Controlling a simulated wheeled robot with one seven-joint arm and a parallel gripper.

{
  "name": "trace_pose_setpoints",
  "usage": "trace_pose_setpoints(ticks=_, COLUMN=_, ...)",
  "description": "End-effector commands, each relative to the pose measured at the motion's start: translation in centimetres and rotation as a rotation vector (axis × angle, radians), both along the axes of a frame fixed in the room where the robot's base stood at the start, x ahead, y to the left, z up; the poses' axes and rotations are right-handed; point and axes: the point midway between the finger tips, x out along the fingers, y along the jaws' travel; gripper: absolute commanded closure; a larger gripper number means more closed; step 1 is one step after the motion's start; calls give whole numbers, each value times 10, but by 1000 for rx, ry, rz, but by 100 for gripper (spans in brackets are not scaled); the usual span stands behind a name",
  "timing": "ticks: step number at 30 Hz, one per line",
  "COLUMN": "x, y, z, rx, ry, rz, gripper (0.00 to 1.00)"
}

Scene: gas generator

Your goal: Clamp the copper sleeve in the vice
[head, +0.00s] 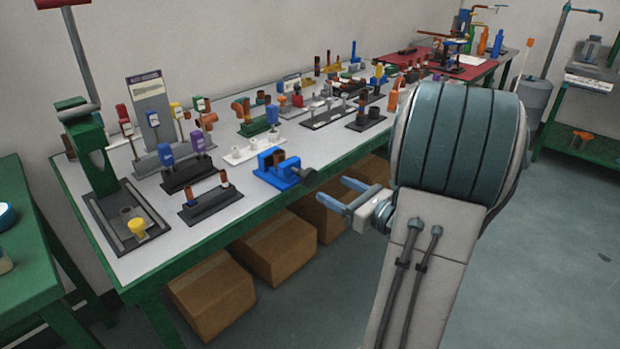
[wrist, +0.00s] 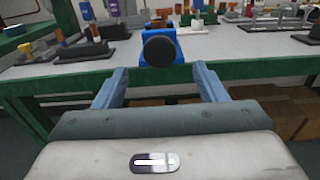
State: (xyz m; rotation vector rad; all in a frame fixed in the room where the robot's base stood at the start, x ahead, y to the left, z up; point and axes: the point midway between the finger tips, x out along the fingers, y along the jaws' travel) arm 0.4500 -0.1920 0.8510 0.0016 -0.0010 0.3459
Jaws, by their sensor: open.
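The blue vice (head: 274,176) stands near the front edge of the workbench, its black round handle (head: 304,174) facing the front. A brown copper-coloured sleeve (head: 279,158) stands upright at the vice's jaws; I cannot tell whether the jaws grip it. In the wrist view the black handle (wrist: 159,48) is straight ahead and hides most of the vice (wrist: 180,57). My gripper (head: 335,190) is open and empty, in front of the bench edge, to the right of the vice and apart from it. Its two fingers also show in the wrist view (wrist: 160,71), either side of the handle.
A dark rack (head: 210,204) with copper-coloured pieces stands left of the vice. A white rack (head: 253,150) and a green holder (head: 258,127) stand behind it. A green press (head: 92,150) is at the left end. Cardboard boxes (head: 275,248) sit under the bench. The floor right is clear.

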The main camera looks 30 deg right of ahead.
Motion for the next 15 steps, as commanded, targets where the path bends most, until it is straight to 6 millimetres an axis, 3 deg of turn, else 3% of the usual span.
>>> trace_pose_setpoints(ticks=6, x=46, y=18, z=-1, rx=-2, ry=-1, rz=6, gripper=35)
trace_pose_setpoints(ticks=15, x=82, y=31, z=0, rx=-2, ry=-1, rz=4, gripper=35)
